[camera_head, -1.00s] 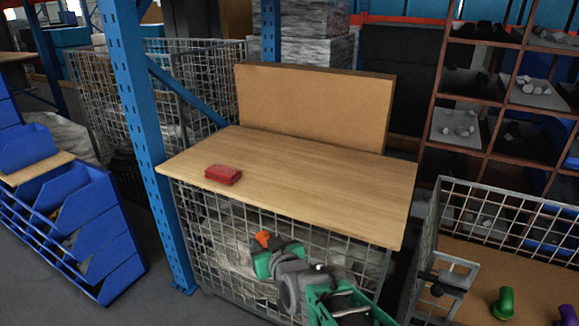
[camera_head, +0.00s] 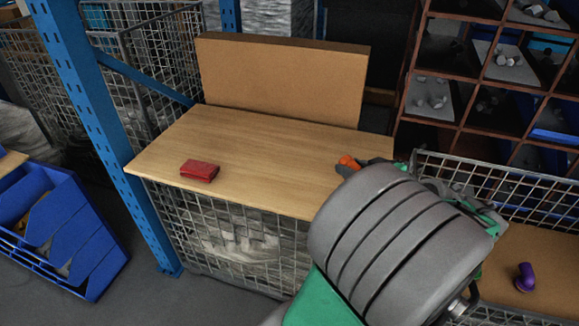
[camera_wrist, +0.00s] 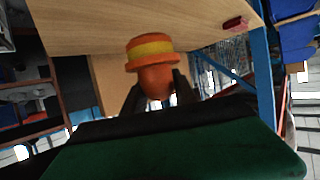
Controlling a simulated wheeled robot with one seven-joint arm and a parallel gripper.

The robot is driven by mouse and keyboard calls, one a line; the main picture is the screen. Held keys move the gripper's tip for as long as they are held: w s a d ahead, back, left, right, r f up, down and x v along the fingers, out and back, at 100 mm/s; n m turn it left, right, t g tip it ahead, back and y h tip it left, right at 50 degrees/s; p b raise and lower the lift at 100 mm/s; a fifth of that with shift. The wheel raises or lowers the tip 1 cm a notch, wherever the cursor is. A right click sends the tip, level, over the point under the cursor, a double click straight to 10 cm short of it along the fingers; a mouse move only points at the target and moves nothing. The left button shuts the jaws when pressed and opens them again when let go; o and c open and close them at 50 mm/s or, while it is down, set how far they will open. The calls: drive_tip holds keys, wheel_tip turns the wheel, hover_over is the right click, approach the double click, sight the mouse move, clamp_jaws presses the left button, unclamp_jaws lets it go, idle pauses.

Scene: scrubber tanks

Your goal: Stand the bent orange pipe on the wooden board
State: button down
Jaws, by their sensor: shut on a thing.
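The bent orange pipe shows in the wrist view (camera_wrist: 155,80) as an orange piece with a flange and a yellow band. My gripper (camera_wrist: 158,90) is shut on it, with a dark finger on each side. In the head view a small bit of the orange pipe (camera_head: 349,162) shows past my arm, by the right part of the wooden board (camera_head: 270,155). My arm hides most of the pipe and gripper there. I cannot tell whether the pipe touches the board. A red block (camera_head: 200,171) lies on the left part of the board.
An upright brown panel (camera_head: 280,80) stands along the board's back edge. A blue post (camera_head: 90,130) rises at its left corner. A wire crate with a purple pipe (camera_head: 525,277) is at the right. The board's middle is clear.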

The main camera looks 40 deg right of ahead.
drive_tip(key=w+f, duration=0.2)
drive_tip(key=w, duration=0.1)
drive_tip(key=w+f, duration=0.6)
drive_tip(key=w, duration=0.1)
drive_tip(key=shift+w+f+b, duration=0.2)
drive_tip(key=shift+f, duration=0.75)
drive_tip(key=shift+w+f+b, duration=0.15)
drive_tip(key=shift+f, duration=0.75)
drive_tip(key=shift+f, duration=0.2)
drive_tip(key=c, duration=1)
unclamp_jaws()
drive_tip(key=shift+r, duration=0.1)
drive_tip(key=shift+o, duration=0.2)
